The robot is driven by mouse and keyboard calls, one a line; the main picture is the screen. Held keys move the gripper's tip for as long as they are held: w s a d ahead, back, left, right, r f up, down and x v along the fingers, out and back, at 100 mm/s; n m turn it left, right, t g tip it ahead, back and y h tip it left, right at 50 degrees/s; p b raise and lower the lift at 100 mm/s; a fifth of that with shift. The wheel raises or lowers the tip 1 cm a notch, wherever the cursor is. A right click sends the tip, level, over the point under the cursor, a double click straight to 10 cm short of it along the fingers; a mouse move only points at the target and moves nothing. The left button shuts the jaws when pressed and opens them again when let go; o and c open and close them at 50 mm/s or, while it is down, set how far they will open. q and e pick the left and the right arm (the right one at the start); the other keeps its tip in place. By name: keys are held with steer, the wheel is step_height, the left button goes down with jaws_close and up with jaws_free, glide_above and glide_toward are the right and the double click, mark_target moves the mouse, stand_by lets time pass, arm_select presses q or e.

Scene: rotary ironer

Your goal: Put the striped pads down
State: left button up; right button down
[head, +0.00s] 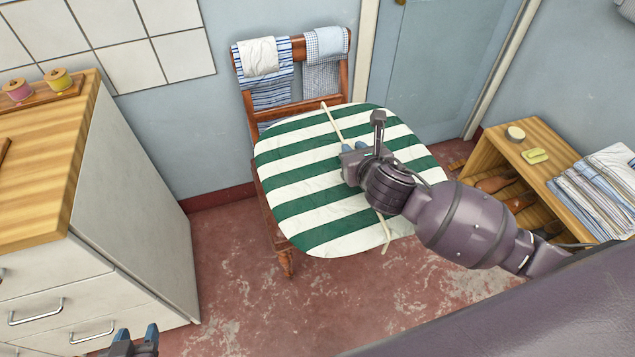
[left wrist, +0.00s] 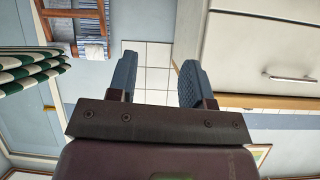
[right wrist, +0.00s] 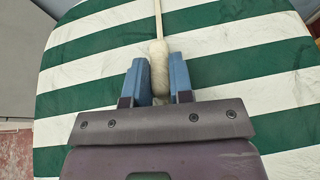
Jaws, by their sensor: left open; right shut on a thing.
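The green-and-white striped pads (head: 318,218) lie flat as a rounded bundle over the wooden chair (head: 284,262), hiding its seat; I cannot tell whether they touch it. Their edge shows in layers in the left wrist view (left wrist: 28,72). A cream cord (head: 332,122) runs across the top, with a thick wrapped part (right wrist: 158,68) in the right wrist view. My right gripper (head: 354,148) is shut on this wrapped part, above the pads' middle. My left gripper (head: 137,340) is open and empty, low by the cabinet, apart from the pads.
Towels (head: 262,70) hang over the chair's back. A wooden-topped cabinet (head: 140,185) with drawers stands at left, thread spools (head: 58,80) on top. At right, a low wooden shelf (head: 519,148) holds folded cloths (head: 597,190). Red floor (head: 235,290) is clear between cabinet and chair.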

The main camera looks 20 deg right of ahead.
steer(key=w+f+b, duration=0.1)
steer(key=f, duration=0.2)
steer(key=f+b, duration=0.1)
steer(key=f, duration=0.2)
steer(key=w+f+b, duration=0.1)
steer(key=f+b, duration=0.1)
steer(key=f, duration=0.2)
steer(key=shift+w+d, duration=0.3)
steer(key=shift+d, duration=0.05)
step_height(320, 180, down, 14)
steer(key=w+b, duration=0.2)
steer(key=b, duration=0.4)
steer(key=w+b, duration=0.5)
steer(key=w, duration=1.5)
arm_select(q)
step_height(320, 180, down, 15)
steer(key=d+m+b, duration=0.1)
steer(key=m+b, duration=0.1)
steer(key=b, duration=0.2)
steer(key=shift+s+d+r+g+h, duration=0.15)
steer(key=shift+s+d+g+h, duration=0.15)
steer(key=shift+g+h, duration=0.1)
arm_select(e)
step_height(320, 180, down, 7)
steer(key=shift+r, duration=0.15)
steer(key=shift+w, duration=0.1)
steer(key=c, duration=1)
jaws_free()
steer(key=shift+f, duration=0.25)
